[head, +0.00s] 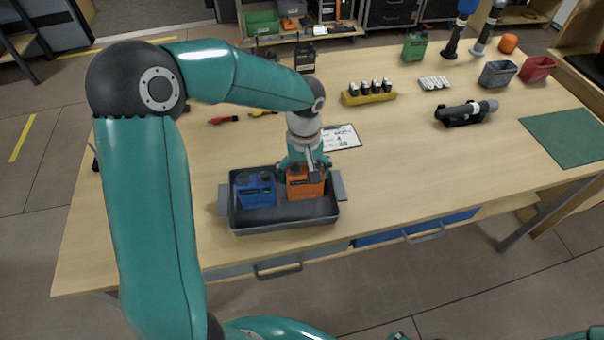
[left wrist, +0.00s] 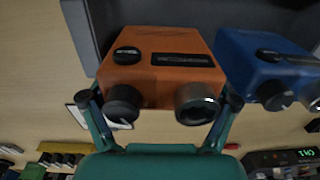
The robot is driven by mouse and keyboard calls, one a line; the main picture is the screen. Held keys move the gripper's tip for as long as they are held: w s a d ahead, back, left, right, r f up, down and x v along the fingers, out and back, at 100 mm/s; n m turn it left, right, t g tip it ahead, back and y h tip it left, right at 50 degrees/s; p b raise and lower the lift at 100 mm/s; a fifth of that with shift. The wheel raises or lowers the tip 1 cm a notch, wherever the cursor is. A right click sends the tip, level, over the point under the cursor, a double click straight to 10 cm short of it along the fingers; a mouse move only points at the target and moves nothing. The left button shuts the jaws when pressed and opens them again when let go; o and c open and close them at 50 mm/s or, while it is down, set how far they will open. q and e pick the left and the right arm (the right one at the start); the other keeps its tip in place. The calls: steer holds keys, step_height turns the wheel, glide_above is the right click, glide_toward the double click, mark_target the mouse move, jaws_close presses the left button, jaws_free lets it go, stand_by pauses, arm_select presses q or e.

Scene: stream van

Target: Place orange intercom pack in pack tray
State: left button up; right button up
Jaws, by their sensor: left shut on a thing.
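The orange intercom pack (head: 304,184) is in the right half of the dark pack tray (head: 285,221) near the table's front edge. A blue pack (head: 256,189) stands in the tray to its left. My left gripper (head: 304,168) reaches down from above and is shut on the orange pack, which also shows between the fingers in the left wrist view (left wrist: 158,65). The blue pack shows beside it there (left wrist: 265,65). Whether the orange pack's underside touches the tray floor is hidden. My right gripper is not in view.
A clipboard (head: 341,137) lies behind the tray. A yellow battery holder (head: 369,97), a microphone in a dark cradle (head: 466,112), and a green mat (head: 565,137) are farther right. A green pack (head: 415,47) stands at the back. The table right of the tray is clear.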

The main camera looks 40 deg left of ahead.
arm_select(q)
steer(key=shift+f, duration=0.55)
steer(key=shift+f, duration=0.1)
steer(key=o, duration=1.1)
step_height(320, 180, up, 12)
steer(key=shift+r, duration=0.1)
